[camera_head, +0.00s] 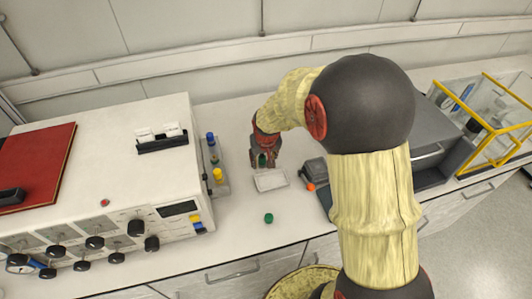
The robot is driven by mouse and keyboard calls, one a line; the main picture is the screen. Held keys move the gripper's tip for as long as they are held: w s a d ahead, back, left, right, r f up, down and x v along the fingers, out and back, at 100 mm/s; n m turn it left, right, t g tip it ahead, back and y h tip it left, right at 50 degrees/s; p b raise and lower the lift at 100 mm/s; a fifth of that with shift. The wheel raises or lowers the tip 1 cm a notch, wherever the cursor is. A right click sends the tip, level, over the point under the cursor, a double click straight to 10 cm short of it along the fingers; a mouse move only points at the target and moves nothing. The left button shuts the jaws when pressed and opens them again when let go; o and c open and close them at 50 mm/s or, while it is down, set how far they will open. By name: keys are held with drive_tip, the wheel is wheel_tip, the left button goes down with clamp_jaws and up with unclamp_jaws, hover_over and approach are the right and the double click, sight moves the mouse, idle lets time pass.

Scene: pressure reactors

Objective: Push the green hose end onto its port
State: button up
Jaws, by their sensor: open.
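My gripper (264,164) is pointing down over the bench, just behind a small pale tray (271,180). Its fingers are open. A small dark green patch shows between the fingers; it is too small to tell whether it is the green hose end. A separate round green piece (268,217) lies on the bench in front of the tray, apart from my gripper. I cannot tell whether this piece is the hose end or a cap. No green port can be made out.
A white reactor cabinet (100,165) with several black knobs stands on the left. Blue (211,139) and yellow (218,174) fittings stand at its right side. A dark device with an orange knob (310,187) and a yellow-framed case (490,128) are on the right.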

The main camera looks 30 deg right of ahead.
sight(262, 158)
drive_tip(key=shift+w+d+r+t, duration=0.15)
drive_tip(key=shift+w+r+t, duration=0.45)
drive_tip(key=shift+w+r, duration=0.35)
drive_tip(key=shift+f, duration=0.15)
drive_tip(key=shift+b+x, duration=0.3)
drive_tip(key=shift+x, duration=0.95)
drive_tip(key=x, duration=0.1)
drive_tip(key=b+x, duration=0.1)
drive_tip(key=x, duration=0.2)
drive_tip(key=shift+d+f+b, duration=0.3)
drive_tip(key=shift+f, duration=0.15)
drive_tip(key=shift+w+f, duration=0.1)
drive_tip(key=shift+f, duration=0.1)
